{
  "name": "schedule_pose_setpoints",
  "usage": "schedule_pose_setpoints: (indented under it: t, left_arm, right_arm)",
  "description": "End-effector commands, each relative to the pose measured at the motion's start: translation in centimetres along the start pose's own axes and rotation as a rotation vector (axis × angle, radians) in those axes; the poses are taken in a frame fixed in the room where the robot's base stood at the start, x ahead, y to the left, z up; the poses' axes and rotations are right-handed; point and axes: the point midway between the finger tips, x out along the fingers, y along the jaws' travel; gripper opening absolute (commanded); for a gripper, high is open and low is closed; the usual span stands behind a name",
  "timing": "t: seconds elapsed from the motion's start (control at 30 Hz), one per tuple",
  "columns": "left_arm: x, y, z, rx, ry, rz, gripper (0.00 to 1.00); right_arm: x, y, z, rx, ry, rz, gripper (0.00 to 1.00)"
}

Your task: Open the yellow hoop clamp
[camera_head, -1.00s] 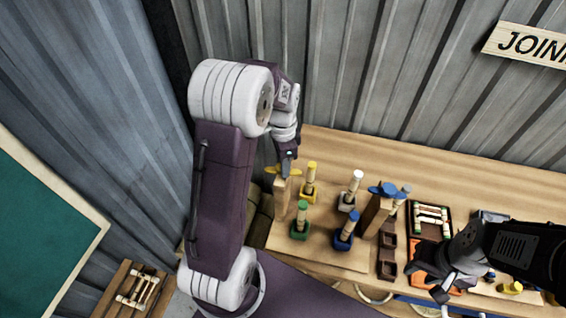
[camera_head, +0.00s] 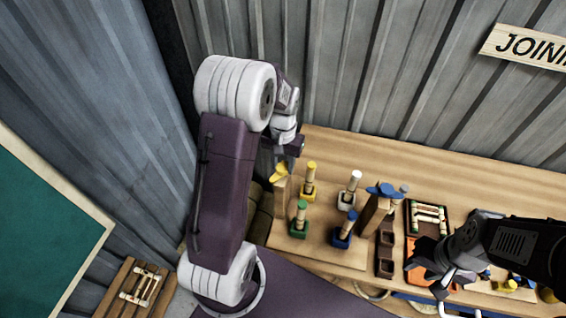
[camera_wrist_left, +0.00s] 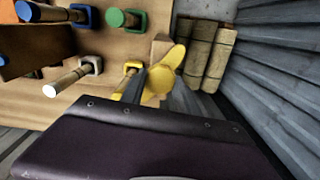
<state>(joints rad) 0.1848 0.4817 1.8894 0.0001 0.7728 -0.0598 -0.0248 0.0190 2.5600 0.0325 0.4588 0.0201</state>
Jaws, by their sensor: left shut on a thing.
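The yellow hoop clamp is a wooden post (camera_head: 281,198) topped by a yellow wing handle (camera_head: 279,172), at the left end of the bench board. In the left wrist view the yellow wing handle (camera_wrist_left: 166,72) stands at the fingertips, set at a slant. My left gripper (camera_head: 287,163) reaches down from above and is shut on the yellow wing handle; the jaws partly hide it. My right gripper (camera_head: 436,272) is at the right, over an orange tray; its jaw opening is unclear.
Pegs on yellow (camera_head: 309,192), green (camera_head: 299,232), white (camera_head: 346,202) and blue (camera_head: 341,240) bases stand close by. A blue-winged post (camera_head: 373,214) is to the right. Tan rolls (camera_wrist_left: 208,55) lie beside the board near the corrugated wall (camera_wrist_left: 275,70).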

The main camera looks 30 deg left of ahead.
Motion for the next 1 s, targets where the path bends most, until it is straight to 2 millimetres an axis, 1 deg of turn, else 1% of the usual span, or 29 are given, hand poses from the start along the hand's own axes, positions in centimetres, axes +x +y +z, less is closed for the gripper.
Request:
schedule_pose_setpoints:
  t: [0.03, 0.2, 0.5, 0.73, 1.0]
  left_arm:
    - [-0.39, -0.06, -0.30, -0.042, 0.011, -0.001, 0.00]
    - [-0.41, -0.08, -0.34, -0.191, 0.012, 0.000, 0.00]
    - [-0.39, -0.09, -0.38, -0.394, 0.014, 0.001, 0.00]
    - [-0.36, -0.10, -0.38, -0.482, 0.014, 0.002, 0.00]
    - [-0.35, -0.10, -0.39, -0.518, 0.014, 0.002, 0.00]
  right_arm:
    - [-0.25, -0.01, -0.03, 0.000, 0.000, 0.000, 0.36]
    - [-0.49, -0.01, -0.05, 0.000, 0.000, 0.000, 0.36]
    - [-0.78, -0.01, -0.08, 0.000, 0.000, 0.000, 0.36]
    - [-0.89, -0.02, -0.09, 0.000, 0.000, 0.000, 0.36]
    - [-0.92, -0.02, -0.10, 0.000, 0.000, 0.000, 0.36]
